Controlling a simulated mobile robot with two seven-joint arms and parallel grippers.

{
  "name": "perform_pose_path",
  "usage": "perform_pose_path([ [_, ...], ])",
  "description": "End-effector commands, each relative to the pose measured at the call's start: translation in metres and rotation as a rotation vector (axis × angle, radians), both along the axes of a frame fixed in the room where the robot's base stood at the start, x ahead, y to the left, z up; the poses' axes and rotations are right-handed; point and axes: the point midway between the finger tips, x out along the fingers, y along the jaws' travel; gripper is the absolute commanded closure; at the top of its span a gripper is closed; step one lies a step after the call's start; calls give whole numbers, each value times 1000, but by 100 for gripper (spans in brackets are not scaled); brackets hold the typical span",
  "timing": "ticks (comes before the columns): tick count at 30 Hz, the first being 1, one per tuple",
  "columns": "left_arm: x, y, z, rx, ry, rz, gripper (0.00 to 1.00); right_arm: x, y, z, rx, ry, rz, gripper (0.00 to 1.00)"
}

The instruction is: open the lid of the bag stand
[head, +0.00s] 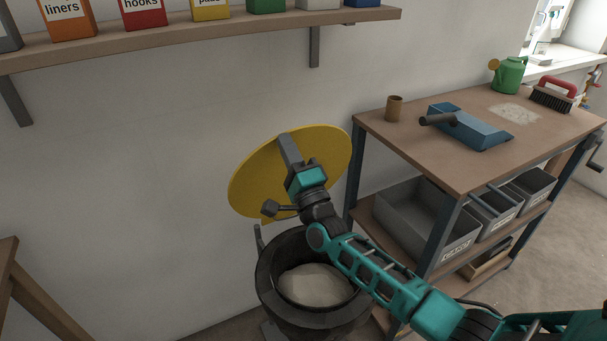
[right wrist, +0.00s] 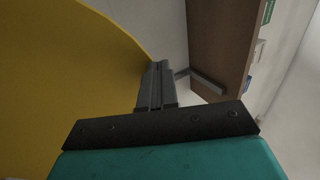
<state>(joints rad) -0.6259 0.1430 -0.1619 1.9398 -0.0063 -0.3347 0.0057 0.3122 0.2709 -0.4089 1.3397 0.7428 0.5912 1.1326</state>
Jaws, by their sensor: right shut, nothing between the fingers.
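The bag stand (head: 264,285) is a dark round bin with a pale bag or filling (head: 312,284) inside. Its yellow round lid (head: 250,182) stands raised and tilted up behind the opening, against or close to the wall. My right gripper (head: 288,146) is in front of the lid's face with its fingers pointing up toward the lid's upper edge. In the right wrist view the shut fingers (right wrist: 157,82) are beside the yellow lid (right wrist: 65,75) near its edge, with nothing between them. I cannot tell whether they touch the lid. My left gripper is not in view.
A wall shelf (head: 210,33) with several labelled boxes hangs above. A workbench (head: 430,155) on the right carries a blue dustpan (head: 470,127), a brown cup (head: 394,108), a green watering can (head: 509,74) and a red-handled brush (head: 553,94). Grey bins (head: 420,215) stand below.

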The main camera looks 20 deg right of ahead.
Motion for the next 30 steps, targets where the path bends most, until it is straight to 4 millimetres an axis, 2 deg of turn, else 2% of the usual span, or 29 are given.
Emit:
perform_pose_path([
  [1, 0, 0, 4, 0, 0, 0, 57, 11, 2, 10, 2, 30, 0, 100],
  [6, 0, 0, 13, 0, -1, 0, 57, 43, 4, 18, -6, 128, 0, 100],
  [12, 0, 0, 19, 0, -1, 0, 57, 64, 5, 20, -13, 193, 0, 100],
  [18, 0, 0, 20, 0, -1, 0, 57, 72, 6, 20, -15, 217, 0, 100],
  [30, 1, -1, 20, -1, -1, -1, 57, 72, 6, 19, -16, 219, 0, 100],
])
